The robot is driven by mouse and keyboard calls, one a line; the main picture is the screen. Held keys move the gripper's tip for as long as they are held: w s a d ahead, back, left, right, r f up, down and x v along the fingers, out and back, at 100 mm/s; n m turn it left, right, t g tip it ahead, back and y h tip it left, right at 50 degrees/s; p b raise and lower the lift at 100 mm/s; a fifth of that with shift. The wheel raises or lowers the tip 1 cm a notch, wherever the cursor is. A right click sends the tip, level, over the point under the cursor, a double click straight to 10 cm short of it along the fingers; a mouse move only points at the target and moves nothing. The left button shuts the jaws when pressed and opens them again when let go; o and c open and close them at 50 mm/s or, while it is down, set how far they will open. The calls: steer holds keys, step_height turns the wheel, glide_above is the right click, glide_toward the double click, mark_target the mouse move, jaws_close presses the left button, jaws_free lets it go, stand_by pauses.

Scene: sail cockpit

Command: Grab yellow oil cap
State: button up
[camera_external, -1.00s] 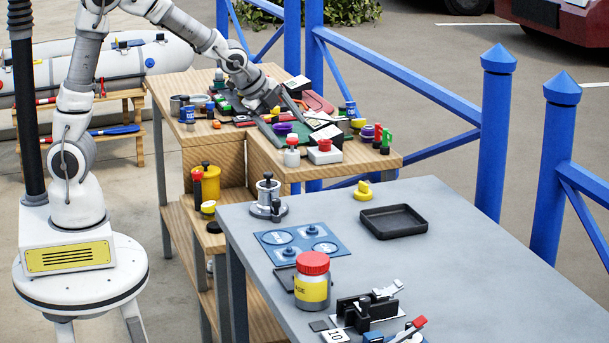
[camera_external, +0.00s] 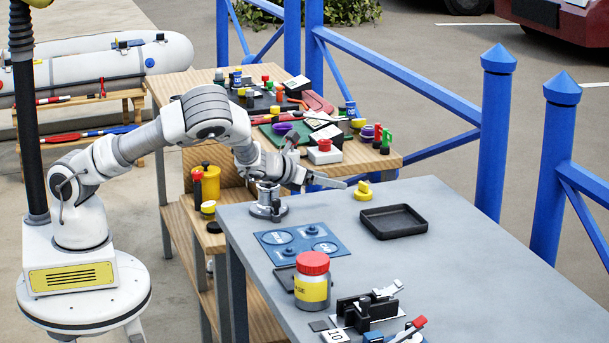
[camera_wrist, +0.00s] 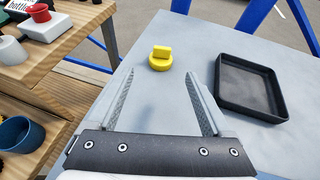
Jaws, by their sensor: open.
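The yellow oil cap (camera_external: 363,191) sits on the grey table near its back edge, left of the black tray. In the wrist view the yellow oil cap (camera_wrist: 161,58) shows as a round base with a raised grip on top, ahead of my fingertips and between their lines. My gripper (camera_external: 328,166) is over the back left part of the grey table, to the left of the cap. In the wrist view my gripper (camera_wrist: 159,74) is open, with nothing between its fingers. The cap is fully visible and apart from the fingers.
The black tray (camera_external: 394,235) lies to the right of the cap. A metal fitting (camera_external: 268,210) stands under my forearm at the table's left. A red-lidded jar (camera_external: 312,283) stands nearer. The wooden bench (camera_external: 390,160) behind is crowded. The table's right side is clear.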

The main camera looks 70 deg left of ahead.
mark_target(362, 188)
steer(key=shift+w+f+m, duration=0.2)
steer(key=shift+w+m, duration=0.1)
steer(key=shift+w, duration=0.1)
steer(key=x, duration=1.1)
steer(key=shift+w+f, duration=0.1)
steer(key=shift+w, duration=0.05)
steer(key=shift+d, duration=0.1)
steer(key=c, duration=1.3)
steer(key=shift+o, duration=0.2)
